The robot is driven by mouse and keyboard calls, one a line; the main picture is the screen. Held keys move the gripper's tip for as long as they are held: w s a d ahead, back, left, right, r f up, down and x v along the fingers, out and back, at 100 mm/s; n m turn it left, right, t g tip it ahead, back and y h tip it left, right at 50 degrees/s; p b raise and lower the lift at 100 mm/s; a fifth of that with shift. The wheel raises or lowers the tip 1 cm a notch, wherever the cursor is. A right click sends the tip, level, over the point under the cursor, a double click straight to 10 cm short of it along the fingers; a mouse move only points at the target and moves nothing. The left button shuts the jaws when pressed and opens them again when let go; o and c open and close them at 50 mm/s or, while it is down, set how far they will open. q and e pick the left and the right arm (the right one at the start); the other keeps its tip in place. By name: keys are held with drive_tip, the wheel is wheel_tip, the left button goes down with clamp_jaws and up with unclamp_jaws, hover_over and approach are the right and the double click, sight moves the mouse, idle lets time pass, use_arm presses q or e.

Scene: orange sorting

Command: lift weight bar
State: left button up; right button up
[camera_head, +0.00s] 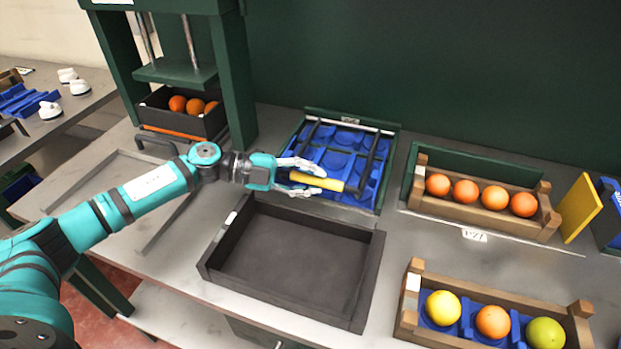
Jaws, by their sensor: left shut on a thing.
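The weight bar is a dark bar frame with a yellow grip (319,180), over the blue moulded tray (341,160) in the middle of the bench. My left gripper (303,177) is shut on the yellow grip, reaching in from the left. Dark side rods of the bar run back from the grip over the blue tray toward a light rail at its back. I cannot tell whether the bar is raised off the tray. My right gripper is not in view.
An empty black tray (228,262) lies in front. Crates of oranges (487,212) and mixed fruit (447,337) stand at the right. A green press frame (232,75) holds a black box of oranges (150,116) at the back left. A yellow panel (577,208) stands far right.

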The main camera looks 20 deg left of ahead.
use_arm(q)
clamp_jaws()
drive_tip(key=w+r+n+p, duration=0.1)
drive_tip(key=w+r+p, duration=0.3)
drive_tip(key=r+p, duration=0.3)
drive_tip(key=w+r+n+g+p, duration=0.1)
drive_tip(key=w+r+p, duration=0.3)
drive_tip(key=r+p, duration=0.4)
drive_tip(key=shift+r+n+g+y, duration=0.3)
drive_tip(key=shift+r+n+y, duration=0.1)
drive_tip(key=shift+r+n, duration=0.1)
drive_tip(key=shift+s+f, duration=0.1)
drive_tip(key=o, duration=0.9)
unclamp_jaws()
drive_tip(key=shift+c, duration=0.2)
drive_tip(key=v, duration=1.2)
drive_tip(key=shift+f, duration=0.15)
